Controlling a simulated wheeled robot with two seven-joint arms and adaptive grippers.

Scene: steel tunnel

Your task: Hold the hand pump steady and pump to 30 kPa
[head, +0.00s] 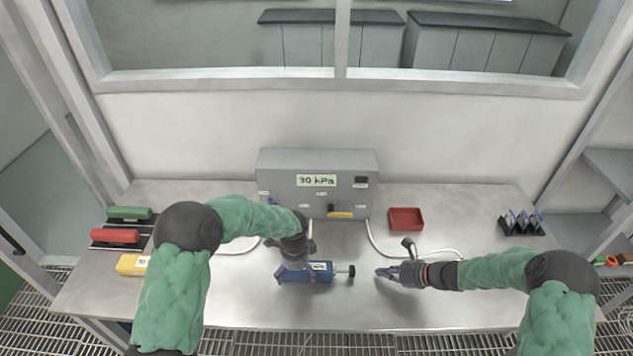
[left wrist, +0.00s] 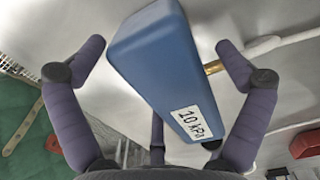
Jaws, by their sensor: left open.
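The blue hand pump (head: 305,274) lies on the steel table, with its black handle knob (head: 351,271) sticking out to the right. In the left wrist view the pump body (left wrist: 155,65) lies between the spread fingers of my left gripper (left wrist: 162,50) and carries a label (left wrist: 191,122) that reads 10 kPa. In the head view my left gripper (head: 293,262) is over the pump, open, and partly hides it. My right gripper (head: 383,272) is just right of the knob, pointing at it with a gap between. Whether its fingers are apart is unclear.
A grey box (head: 280,166) with a 30 kPa sign (head: 316,180) stands at the back. White hoses (head: 380,246) run from it. A red tray (head: 406,219) is behind my right gripper. Green, red and yellow blocks (head: 132,264) lie at left; a black rack (head: 520,222) is at right.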

